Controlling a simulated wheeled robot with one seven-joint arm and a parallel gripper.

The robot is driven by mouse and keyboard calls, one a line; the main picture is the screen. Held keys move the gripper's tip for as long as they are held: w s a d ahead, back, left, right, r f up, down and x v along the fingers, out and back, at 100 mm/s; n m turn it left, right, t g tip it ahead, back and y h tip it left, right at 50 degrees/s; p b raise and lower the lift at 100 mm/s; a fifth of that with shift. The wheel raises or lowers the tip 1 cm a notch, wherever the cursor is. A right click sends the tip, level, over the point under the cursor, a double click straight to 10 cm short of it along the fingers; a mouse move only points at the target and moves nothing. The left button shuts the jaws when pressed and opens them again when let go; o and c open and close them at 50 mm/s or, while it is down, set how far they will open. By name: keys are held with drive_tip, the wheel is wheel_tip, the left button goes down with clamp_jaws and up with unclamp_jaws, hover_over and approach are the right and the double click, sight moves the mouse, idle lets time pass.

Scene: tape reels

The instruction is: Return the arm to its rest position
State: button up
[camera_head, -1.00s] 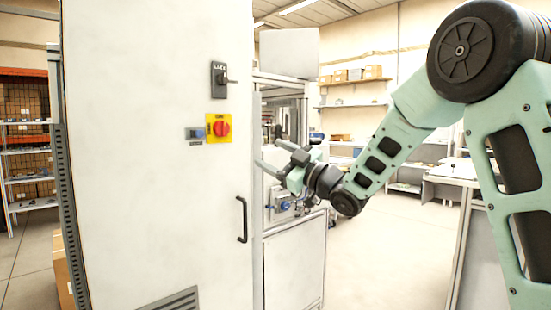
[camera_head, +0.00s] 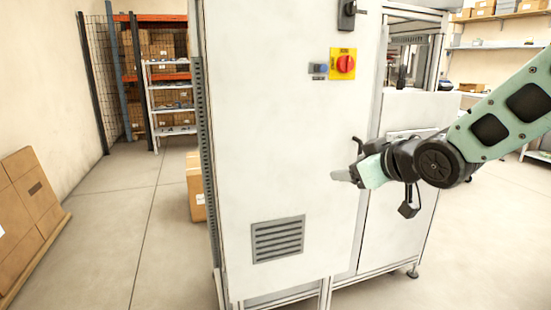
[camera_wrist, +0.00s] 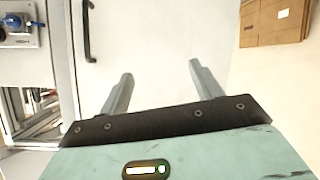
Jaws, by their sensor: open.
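My gripper (camera_head: 346,160) is in front of the right part of a tall white cabinet (camera_head: 270,150) in the head view. My arm reaches in from the right edge. In the wrist view, the two fingers of my gripper (camera_wrist: 158,85) stand wide apart with nothing between them. The white cabinet door fills the space beyond them. A black door handle (camera_wrist: 88,35) shows at the upper left of the wrist view, apart from the fingers.
The cabinet carries a red and yellow switch (camera_head: 345,64) and a grey vent (camera_head: 278,239). Cardboard boxes (camera_head: 30,205) lean at the left wall. Shelves (camera_head: 170,95) stand at the back left. Open floor (camera_head: 120,240) lies left of the cabinet.

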drive_tip(key=s+a+f+g+h, duration=0.1)
drive_tip(key=s+f+g, duration=0.3)
drive_tip(key=s, duration=0.6)
drive_tip(key=s+a+f+g+h, duration=0.15)
drive_tip(key=s+f+g, duration=0.25)
drive_tip(key=s, duration=0.7)
drive_tip(key=s+a+f+g+h, duration=0.15)
drive_tip(key=s+f+g, duration=0.25)
drive_tip(key=s, duration=0.6)
wheel_tip(320, 180, up, 14)
drive_tip(key=s+d+p, duration=0.1)
drive_tip(key=p, duration=1.4)
drive_tip(key=shift+s+d+r, duration=0.15)
drive_tip(key=shift+s+r, duration=0.05)
drive_tip(key=shift+r, duration=0.05)
